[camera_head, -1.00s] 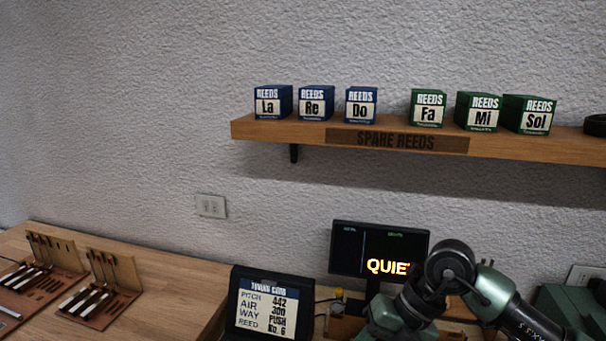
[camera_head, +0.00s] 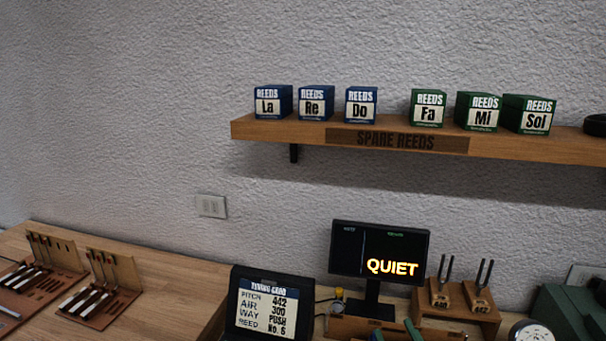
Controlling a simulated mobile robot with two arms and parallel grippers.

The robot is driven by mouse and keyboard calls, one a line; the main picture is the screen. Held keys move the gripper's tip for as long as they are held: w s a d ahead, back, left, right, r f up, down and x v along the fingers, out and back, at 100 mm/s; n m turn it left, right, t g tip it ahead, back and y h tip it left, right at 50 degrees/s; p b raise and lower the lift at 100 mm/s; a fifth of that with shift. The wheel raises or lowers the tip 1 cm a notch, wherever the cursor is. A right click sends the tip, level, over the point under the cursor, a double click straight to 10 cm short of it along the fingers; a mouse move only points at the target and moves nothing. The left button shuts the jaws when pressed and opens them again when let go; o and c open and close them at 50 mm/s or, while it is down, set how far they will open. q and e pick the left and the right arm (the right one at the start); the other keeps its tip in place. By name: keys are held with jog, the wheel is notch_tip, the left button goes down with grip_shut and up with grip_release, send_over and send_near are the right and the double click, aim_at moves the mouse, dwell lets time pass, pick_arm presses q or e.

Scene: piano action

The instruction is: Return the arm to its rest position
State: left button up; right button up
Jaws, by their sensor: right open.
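My right gripper (camera_head: 395,334) shows only at the bottom edge, as two green tips set apart, with nothing seen between them. The rest of it and of my right arm is out of the picture. The tips are in front of the bench below the black monitor (camera_head: 347,250), which reads QUIET in yellow. My left gripper and arm are not in view.
A tuning card stand (camera_head: 262,305) is left of the monitor, and a wooden block with two tuning forks (camera_head: 483,303) is right of it. A shelf (camera_head: 290,132) with several reed boxes hangs above.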

jog(key=s+d+f+m+g, duration=0.1)
jog(key=s+f+g, duration=0.2)
jog(key=s+f, duration=0.2)
jog(key=s+d+f+g, duration=0.1)
jog(key=s+f+g, duration=0.2)
jog(key=s+f, duration=0.3)
jog(key=s+d+f+m+g+h, duration=0.1)
jog(key=s+d+f+g, duration=0.1)
jog(key=s+f+g, duration=0.2)
jog(key=shift+s+f+m, duration=0.15)
jog(key=shift+s+f, duration=0.35)
jog(key=shift+f, duration=0.4)
jog(key=shift+s+f+m, duration=0.15)
jog(key=shift+s+f, duration=0.35)
jog(key=shift+f, duration=0.35)
jog(key=s+f+g, duration=0.3)
jog(key=s+g, duration=0.1)
jog(key=s, duration=0.5)
notch_tip(320, 180, down, 31)
jog(key=b, duration=0.6)
jog(key=s+d+f+g+b, duration=0.2)
jog(key=s+f+b, duration=0.2)
jog(key=s+f, duration=1.3)
notch_tip(320, 180, down, 4)
jog(key=shift+s+d+f, duration=0.2)
jog(key=shift+s+f, duration=0.05)
jog(key=shift+s, duration=0.05)
